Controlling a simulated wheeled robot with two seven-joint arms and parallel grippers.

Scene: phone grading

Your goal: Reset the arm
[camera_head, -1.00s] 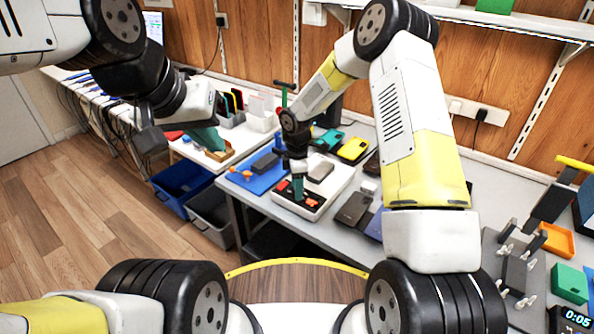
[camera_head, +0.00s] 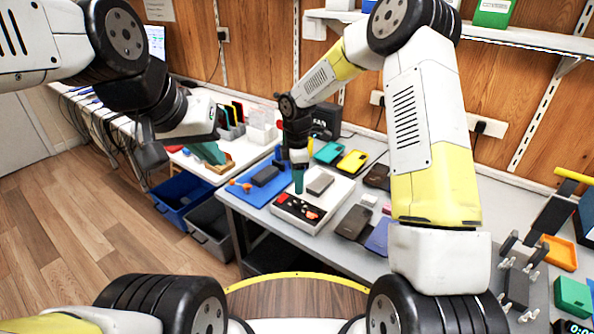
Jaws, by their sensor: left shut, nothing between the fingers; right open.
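My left gripper (camera_head: 211,152) has teal fingers and hangs at the left, over the side table beside a small wooden tray (camera_head: 222,166). It is shut and holds nothing. My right gripper (camera_head: 298,181) points down, its teal fingers just above the white tray (camera_head: 337,202) on the grey table. It is open and empty; its fingers overlap in this view. A grey phone (camera_head: 320,184) lies on the white tray right of the fingers. Small red and dark pieces (camera_head: 302,208) lie in the tray's black area in front of them.
A blue mat (camera_head: 251,193) with a dark phone lies left of the white tray. Teal (camera_head: 328,152) and yellow (camera_head: 352,160) cases lie behind. Dark phones (camera_head: 354,222) lie to the right. Blue (camera_head: 181,190) and grey (camera_head: 209,231) bins stand on the floor.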

